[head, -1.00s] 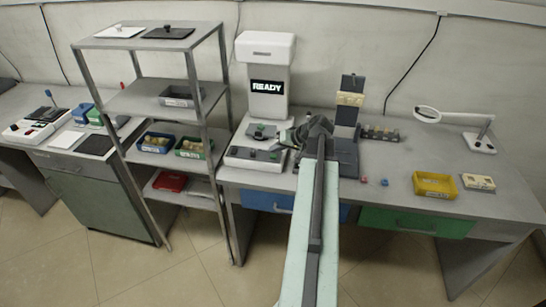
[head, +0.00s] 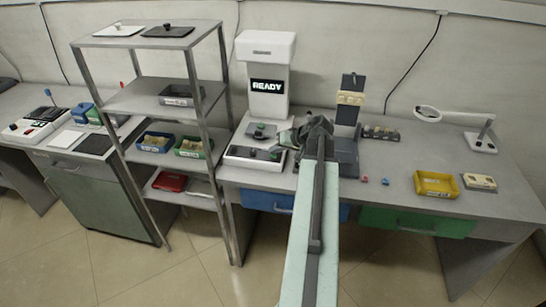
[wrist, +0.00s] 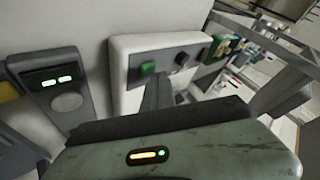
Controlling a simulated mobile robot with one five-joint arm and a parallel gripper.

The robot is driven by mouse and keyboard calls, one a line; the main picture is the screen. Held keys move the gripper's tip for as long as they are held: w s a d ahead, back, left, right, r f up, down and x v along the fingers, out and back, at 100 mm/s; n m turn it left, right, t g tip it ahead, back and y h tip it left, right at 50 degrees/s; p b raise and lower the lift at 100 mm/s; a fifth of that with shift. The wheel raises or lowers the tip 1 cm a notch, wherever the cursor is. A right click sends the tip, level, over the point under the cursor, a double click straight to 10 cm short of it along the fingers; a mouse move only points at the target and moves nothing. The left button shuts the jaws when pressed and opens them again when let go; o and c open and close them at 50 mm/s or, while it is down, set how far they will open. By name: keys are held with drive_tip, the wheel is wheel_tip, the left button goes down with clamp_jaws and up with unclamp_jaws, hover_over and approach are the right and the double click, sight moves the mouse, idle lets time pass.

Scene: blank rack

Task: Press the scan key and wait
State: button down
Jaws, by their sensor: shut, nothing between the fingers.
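The scanner (head: 268,88) is a white column on the bench, and its dark screen reads READY in the head view. At its foot is a white-edged control panel (head: 245,155) with a dark face and a green key (head: 276,155). The green key also shows in the wrist view (wrist: 148,69), with dark knobs to its right. My gripper (head: 284,139) is over the right end of the panel, close to the green key. It is shut and empty. I cannot tell whether the fingertips touch the key.
A grey shelf rack (head: 150,95) with bins stands left of the scanner. A dark stand (head: 345,140) is just right of my gripper.

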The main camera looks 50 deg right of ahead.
sight(276, 156)
drive_tip(key=shift+f+b, duration=0.5)
idle(0.4)
drive_tip(key=shift+r, duration=0.15)
drive_tip(key=shift+r+p, duration=0.8)
drive_tip(key=shift+p, duration=0.15)
wheel_tip(276, 156, up, 5)
drive_tip(key=p, duration=0.5)
idle(0.3)
